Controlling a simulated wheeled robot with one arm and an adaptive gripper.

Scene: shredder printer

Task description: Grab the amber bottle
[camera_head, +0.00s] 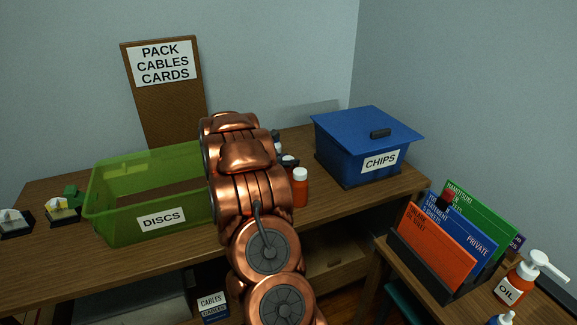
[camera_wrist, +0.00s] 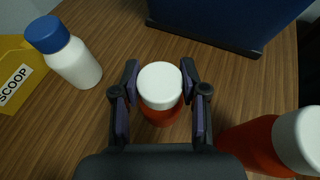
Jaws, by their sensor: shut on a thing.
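An amber bottle (camera_wrist: 160,113) with a white cap stands upright on the wooden desk in the wrist view. My gripper (camera_wrist: 161,95) is shut on it, with one dark finger on each side just below the cap. In the head view my copper-coloured arm hides most of the gripper, and only a dark bit of it shows (camera_head: 286,160). A second amber bottle with a white cap (camera_wrist: 262,145) stands close by at the right of the wrist view. It also seems to be the orange-red bottle beside my arm in the head view (camera_head: 300,192).
A blue CHIPS bin (camera_head: 349,158) stands right of the bottles. A green DISCS bin (camera_head: 112,226) is to the left. A white bottle with a blue cap (camera_wrist: 75,60) and a yellow SCOOP container (camera_wrist: 22,72) stand near the gripper. A folder rack (camera_head: 420,262) is at right.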

